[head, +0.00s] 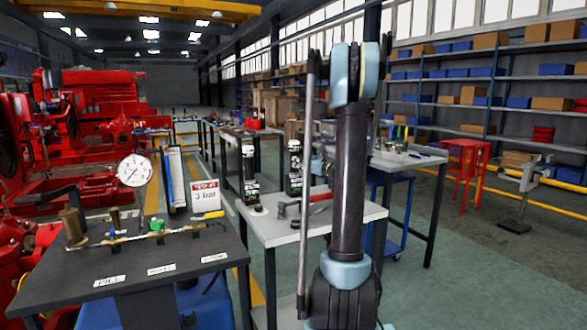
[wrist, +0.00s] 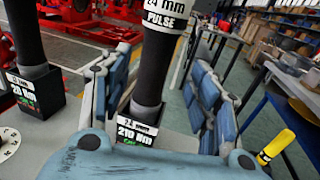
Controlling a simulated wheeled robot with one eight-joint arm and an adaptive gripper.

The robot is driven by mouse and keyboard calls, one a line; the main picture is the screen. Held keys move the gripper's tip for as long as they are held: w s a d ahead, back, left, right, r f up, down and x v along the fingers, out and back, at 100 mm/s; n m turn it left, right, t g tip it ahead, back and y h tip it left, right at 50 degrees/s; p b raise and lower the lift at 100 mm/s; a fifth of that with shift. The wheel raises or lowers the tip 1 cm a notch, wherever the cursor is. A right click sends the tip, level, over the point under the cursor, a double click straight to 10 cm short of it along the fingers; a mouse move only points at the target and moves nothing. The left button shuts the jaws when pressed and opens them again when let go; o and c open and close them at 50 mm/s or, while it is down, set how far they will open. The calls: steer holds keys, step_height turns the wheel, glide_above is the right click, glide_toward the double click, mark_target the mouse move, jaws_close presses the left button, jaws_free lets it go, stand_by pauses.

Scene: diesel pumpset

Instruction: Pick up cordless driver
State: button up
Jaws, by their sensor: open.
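Two black cordless drivers stand upright on the light workbench in the head view, one at left (head: 249,175) and one at right (head: 294,165). In the wrist view, a driver marked "24 mm PULSE" and "210 Nm" (wrist: 151,70) stands between the spread blue-grey fingers of my gripper (wrist: 163,82). Floor shows between its handle and the right finger, and the handle is not clamped. A second driver (wrist: 30,60) stands to the left, outside the fingers. In the head view my arm hides most of my gripper.
The workbench (head: 272,232) also bears a red-handled tool (head: 318,198). A dark table with a pressure gauge (head: 134,171) and brass fittings stands at left. A yellow-handled tool (wrist: 276,147) lies right of my gripper. Red engines stand behind at left, shelves at right.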

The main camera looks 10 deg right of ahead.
steer(key=shift+a+x, duration=0.2)
steer(key=shift+x, duration=2.8)
steer(key=shift+s+f, duration=0.15)
steer(key=shift+s, duration=0.05)
jaws_close()
